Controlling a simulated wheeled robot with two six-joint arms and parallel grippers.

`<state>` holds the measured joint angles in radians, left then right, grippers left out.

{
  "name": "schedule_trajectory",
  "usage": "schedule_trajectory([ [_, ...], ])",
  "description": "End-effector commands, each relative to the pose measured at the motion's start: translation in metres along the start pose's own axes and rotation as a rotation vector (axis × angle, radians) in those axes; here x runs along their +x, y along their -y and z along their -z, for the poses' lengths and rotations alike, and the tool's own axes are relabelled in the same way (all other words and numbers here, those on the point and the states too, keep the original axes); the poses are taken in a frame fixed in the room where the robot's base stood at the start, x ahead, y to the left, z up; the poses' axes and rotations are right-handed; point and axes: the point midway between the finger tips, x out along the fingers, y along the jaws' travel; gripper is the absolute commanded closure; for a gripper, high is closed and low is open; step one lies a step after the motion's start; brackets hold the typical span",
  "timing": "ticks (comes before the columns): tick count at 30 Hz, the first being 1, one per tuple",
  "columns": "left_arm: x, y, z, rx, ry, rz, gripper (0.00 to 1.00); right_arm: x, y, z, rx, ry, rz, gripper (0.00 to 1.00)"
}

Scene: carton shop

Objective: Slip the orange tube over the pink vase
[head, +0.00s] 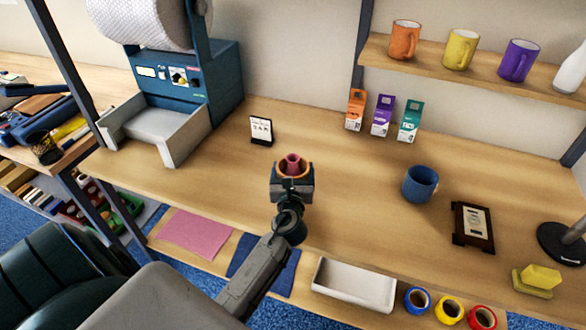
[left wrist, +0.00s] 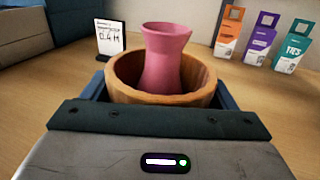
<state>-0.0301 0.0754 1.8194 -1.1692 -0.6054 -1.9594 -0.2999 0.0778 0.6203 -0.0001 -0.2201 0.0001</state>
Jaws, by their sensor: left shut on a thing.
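The pink vase (left wrist: 166,55) stands upright, its flared mouth and neck showing above the orange tube (left wrist: 160,97). The tube's rim circles the vase in the left wrist view; the vase's lower part is hidden behind the tube's front wall. In the head view the pink vase (head: 292,160) shows inside the ring of the orange tube (head: 278,168). My left gripper (head: 292,178) is shut on the tube, with a dark finger at each side of it. The tube's lower end is hidden by the gripper, so how low it sits cannot be told. My right gripper is out of view.
A small white card sign (head: 261,130) stands behind and left. Several small cartons (head: 382,115) stand at the back. A blue mug (head: 420,183) and a dark framed plaque (head: 472,226) are to the right. A white tray (head: 353,285) lies at the front. Bench around the vase is clear.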

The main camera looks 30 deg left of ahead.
Motion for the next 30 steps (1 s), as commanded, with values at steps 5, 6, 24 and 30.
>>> schedule_trajectory([
  [5, 0.0, 0.0, 0.018, 0.0, -0.001, 0.0, 0.41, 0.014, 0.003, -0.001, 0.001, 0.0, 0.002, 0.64],
  [6, 0.0, 0.0, 0.021, 0.0, -0.001, 0.0, 0.41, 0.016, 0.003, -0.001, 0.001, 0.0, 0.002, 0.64],
  [24, 0.0, 0.0, 0.04, 0.0, 0.0, 0.0, 0.41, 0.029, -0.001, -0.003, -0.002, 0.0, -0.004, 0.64],
  [30, 0.0, 0.0, 0.039, 0.0, 0.0, 0.0, 0.1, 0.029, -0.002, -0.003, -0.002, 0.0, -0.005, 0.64],
])
